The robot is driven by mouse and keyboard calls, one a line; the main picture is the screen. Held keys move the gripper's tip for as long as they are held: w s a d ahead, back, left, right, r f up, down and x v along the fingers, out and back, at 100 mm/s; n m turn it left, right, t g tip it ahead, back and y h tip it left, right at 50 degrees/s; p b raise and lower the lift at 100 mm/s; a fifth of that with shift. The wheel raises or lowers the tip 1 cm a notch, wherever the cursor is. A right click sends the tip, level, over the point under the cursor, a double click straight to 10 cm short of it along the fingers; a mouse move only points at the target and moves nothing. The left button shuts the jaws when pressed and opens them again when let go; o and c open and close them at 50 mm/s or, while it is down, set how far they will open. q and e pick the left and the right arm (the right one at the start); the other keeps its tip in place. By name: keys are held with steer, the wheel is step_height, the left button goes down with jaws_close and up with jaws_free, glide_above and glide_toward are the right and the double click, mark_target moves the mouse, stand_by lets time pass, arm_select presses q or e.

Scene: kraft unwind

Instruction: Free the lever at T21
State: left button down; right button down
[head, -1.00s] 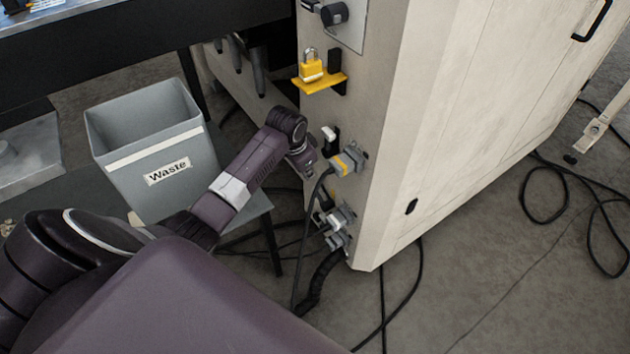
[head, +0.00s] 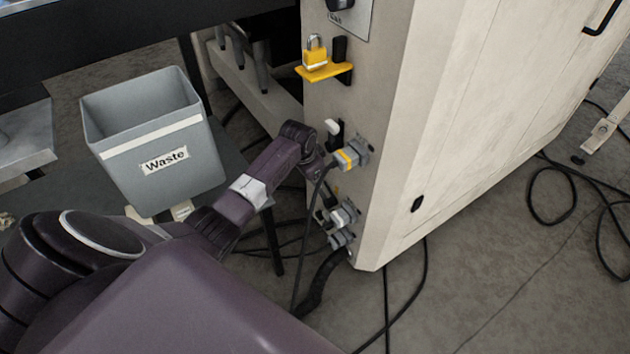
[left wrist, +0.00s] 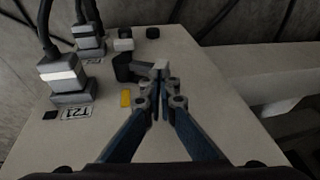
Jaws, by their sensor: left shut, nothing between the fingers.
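The T21 label (left wrist: 76,112) sits below a grey plug with a pale band (left wrist: 65,78) in the left wrist view. Beside that plug is a black lever (left wrist: 126,68) with a pale tip (left wrist: 161,65). In the head view the lever's white tip (head: 332,127) stands above the plug with a yellow band (head: 352,156). My left gripper (left wrist: 160,84) is shut and empty. Its fingertips overlap the lever's tip in the wrist view; I cannot tell whether they touch. In the head view my arm hides most of that gripper. My right gripper is not in view.
A yellow padlock (head: 315,54) stands on a yellow shelf (head: 322,73) above the lever. More plugs (head: 343,214) and hanging cables are below. A grey waste bin (head: 150,145) stands left of the cabinet (head: 450,120). Cables lie on the floor.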

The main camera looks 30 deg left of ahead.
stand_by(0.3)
arm_select(q)
steer(key=shift+w+a+f, duration=0.25)
steer(key=shift+a+f, duration=0.25)
steer(key=shift+f, duration=0.15)
steer(key=v, duration=1.2)
